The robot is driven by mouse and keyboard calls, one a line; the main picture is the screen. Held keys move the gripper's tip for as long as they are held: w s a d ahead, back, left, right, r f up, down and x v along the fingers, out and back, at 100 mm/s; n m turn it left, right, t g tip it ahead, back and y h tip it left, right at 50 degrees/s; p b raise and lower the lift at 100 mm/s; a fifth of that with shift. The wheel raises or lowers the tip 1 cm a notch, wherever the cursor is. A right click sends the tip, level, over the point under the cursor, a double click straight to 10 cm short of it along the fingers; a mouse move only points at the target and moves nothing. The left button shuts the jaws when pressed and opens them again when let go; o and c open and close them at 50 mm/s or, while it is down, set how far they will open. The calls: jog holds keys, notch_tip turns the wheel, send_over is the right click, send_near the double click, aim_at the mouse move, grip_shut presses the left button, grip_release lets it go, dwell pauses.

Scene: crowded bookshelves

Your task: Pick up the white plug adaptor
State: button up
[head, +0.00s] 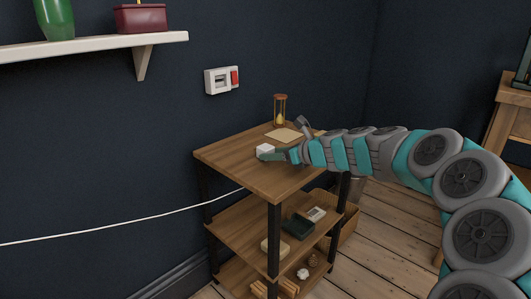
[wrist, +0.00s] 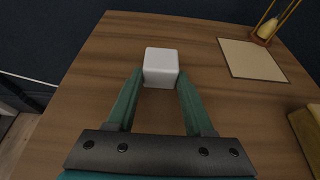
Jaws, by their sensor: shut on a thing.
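The white plug adaptor (wrist: 160,66) is a small white block with rounded edges. In the wrist view it sits between the tips of my gripper (wrist: 160,84), whose two green fingers touch its sides. In the head view the adaptor (head: 265,150) shows at the end of my gripper (head: 268,154), over the top of the wooden shelf unit (head: 236,160). I cannot tell whether it rests on the wood or is just above it.
A tan card (wrist: 252,60) and an hourglass (wrist: 266,28) stand to the right on the same top. Lower shelves hold a dark box (head: 298,228) and several small things. A white wall shelf (head: 100,44) and a wall switch (head: 222,80) are behind.

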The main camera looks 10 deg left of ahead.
grip_shut()
jog(key=shift+r, duration=0.1)
jog(key=shift+r, duration=0.9)
jog(key=shift+s+d+r+p, duration=0.15)
jog(key=shift+r+p, duration=0.3)
jog(key=shift+r, duration=0.45)
jog(key=s+d, duration=0.2)
jog(key=s, duration=0.5)
jog(key=s+d+r, duration=0.1)
jog(key=s+d, duration=0.2)
jog(key=s, duration=0.4)
jog(key=shift+s+d, duration=0.2)
jog(key=shift+s, duration=0.2)
jog(key=shift+w, duration=0.1)
